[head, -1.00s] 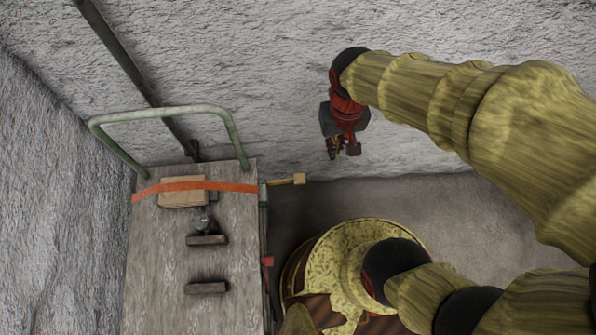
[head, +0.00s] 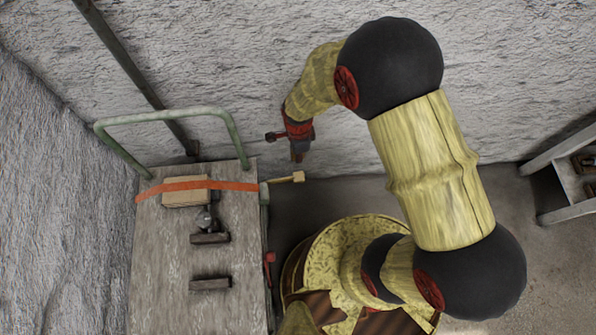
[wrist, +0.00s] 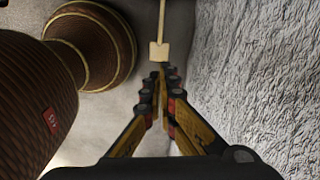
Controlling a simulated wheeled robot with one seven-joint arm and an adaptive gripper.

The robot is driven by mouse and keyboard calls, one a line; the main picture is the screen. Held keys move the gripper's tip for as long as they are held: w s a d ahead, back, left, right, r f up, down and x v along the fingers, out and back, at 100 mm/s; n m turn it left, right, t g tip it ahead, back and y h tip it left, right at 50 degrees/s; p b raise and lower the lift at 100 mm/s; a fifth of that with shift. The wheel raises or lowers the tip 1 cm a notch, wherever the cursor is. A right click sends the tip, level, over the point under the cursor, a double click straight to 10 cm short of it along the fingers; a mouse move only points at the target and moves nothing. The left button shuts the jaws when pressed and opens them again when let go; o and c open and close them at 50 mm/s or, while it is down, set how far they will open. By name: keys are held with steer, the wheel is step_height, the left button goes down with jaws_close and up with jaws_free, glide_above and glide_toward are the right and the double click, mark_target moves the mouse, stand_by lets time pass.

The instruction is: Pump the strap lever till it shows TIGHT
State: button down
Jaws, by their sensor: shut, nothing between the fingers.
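The strap lever (head: 286,179) is a pale yellow handle with a blocky end, sticking out to the right from the cart's side at the end of the orange strap (head: 236,186). My gripper (head: 297,157) is just above the lever's end in the head view, pointing down the picture. In the wrist view the lever (wrist: 159,50) lies straight ahead of the closed fingertips (wrist: 160,72). The fingers are shut with nothing between them. I cannot tell whether they touch the lever. No TIGHT reading can be made out.
The strap crosses a wooden cart (head: 155,270) and a cardboard box (head: 184,198). The cart has a green rail handle (head: 165,112). Dark blocks (head: 209,284) lie on it. A rough plaster wall rises behind. A shelf (head: 565,165) stands at far right.

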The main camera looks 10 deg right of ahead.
mark_target(298, 175)
steer(key=shift+w+m, duration=0.1)
steer(key=shift+m, duration=0.6)
step_height(298, 175, down, 14)
steer(key=b, duration=0.5)
steer(key=shift+f, duration=0.1)
